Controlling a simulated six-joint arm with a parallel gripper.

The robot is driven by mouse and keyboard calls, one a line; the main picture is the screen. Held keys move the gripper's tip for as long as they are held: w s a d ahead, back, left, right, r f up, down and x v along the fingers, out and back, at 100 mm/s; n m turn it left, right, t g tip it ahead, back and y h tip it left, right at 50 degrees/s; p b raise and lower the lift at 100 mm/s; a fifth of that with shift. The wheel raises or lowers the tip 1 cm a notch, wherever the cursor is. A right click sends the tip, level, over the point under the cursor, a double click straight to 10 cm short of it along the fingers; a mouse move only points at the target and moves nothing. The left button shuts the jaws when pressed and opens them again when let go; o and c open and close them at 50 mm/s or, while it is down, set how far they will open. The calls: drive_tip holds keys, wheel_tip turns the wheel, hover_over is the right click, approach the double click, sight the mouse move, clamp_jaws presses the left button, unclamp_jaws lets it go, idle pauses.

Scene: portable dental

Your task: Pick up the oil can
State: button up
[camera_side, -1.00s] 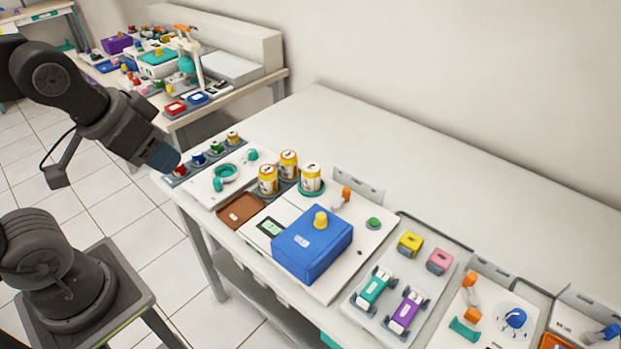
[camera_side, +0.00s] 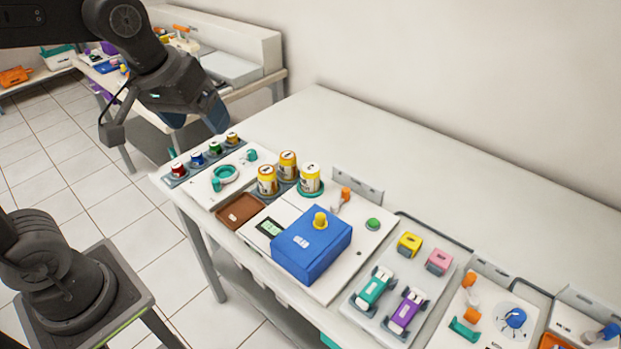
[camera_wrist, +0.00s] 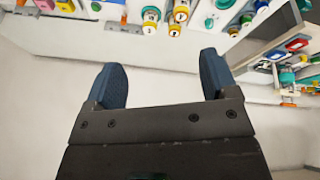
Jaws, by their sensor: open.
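I cannot read which can is the oil can. Small cans stand in a row on a grey strip at the table's left end: red (camera_side: 178,170), blue (camera_side: 197,159), green (camera_side: 215,149) and yellow (camera_side: 232,139). Three larger yellow-and-white cans stand nearby: front (camera_side: 267,181), back (camera_side: 288,164) and right (camera_side: 310,179). Larger cans also show at the top of the wrist view (camera_wrist: 151,16). My gripper (camera_side: 217,120) hangs above the far end of the small row. In the wrist view its blue fingers (camera_wrist: 163,66) are apart, with nothing between them.
A ring-shaped teal part (camera_side: 225,174) lies beside the small cans. A brown tray (camera_side: 232,222) and a blue box (camera_side: 325,250) with a yellow knob are nearer the front. Toy cars (camera_side: 375,288) are further right. The table's back strip is clear.

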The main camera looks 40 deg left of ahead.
drive_tip(key=w+f+n+g, duration=0.15)
drive_tip(key=w+n, duration=0.35)
drive_tip(key=w, duration=0.5)
drive_tip(key=n+g, duration=0.3)
drive_tip(key=n, duration=0.6)
approach(311, 166)
wheel_tip(311, 166, down, 7)
drive_tip(key=shift+s+f, duration=0.1)
drive_tip(key=shift+s+d+f, duration=0.1)
drive_tip(key=shift+f, duration=1.45)
drive_tip(key=shift+s+d+f, duration=0.1)
drive_tip(key=shift+f, duration=1.45)
drive_tip(key=c, duration=1)
